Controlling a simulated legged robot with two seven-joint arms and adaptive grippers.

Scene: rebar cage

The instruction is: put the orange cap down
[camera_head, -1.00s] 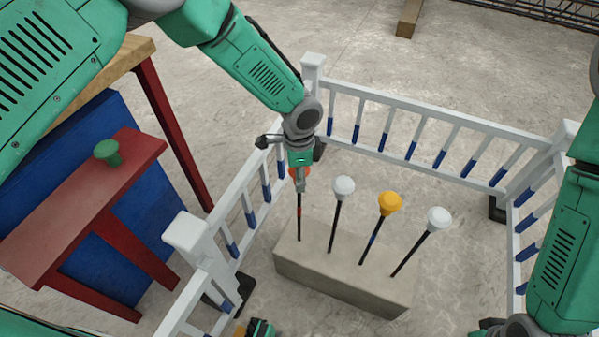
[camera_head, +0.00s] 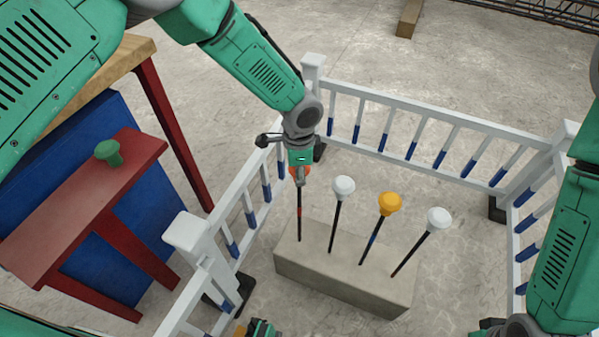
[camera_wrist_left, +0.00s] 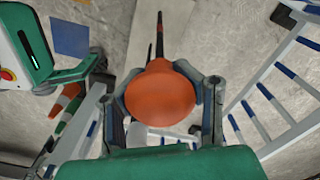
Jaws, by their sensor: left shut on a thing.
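My left gripper (camera_head: 299,176) is shut on the orange cap (camera_wrist_left: 160,92), with one finger on each side of it. In the head view the gripper and cap are above the leftmost dark rod (camera_head: 299,215), in line with it; the gripper hides most of the cap. In the left wrist view the rod (camera_wrist_left: 159,35) runs away behind the cap. I cannot tell whether the cap sits on the rod's tip. My right arm (camera_head: 565,240) shows at the right; its gripper is out of view.
The rods stand in a concrete block (camera_head: 340,285); the others wear a white cap (camera_head: 343,187), a yellow cap (camera_head: 389,203) and another white cap (camera_head: 438,217). White railings (camera_head: 430,118) surround the block. A red bench (camera_head: 75,205) with a green cap (camera_head: 108,152) stands left.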

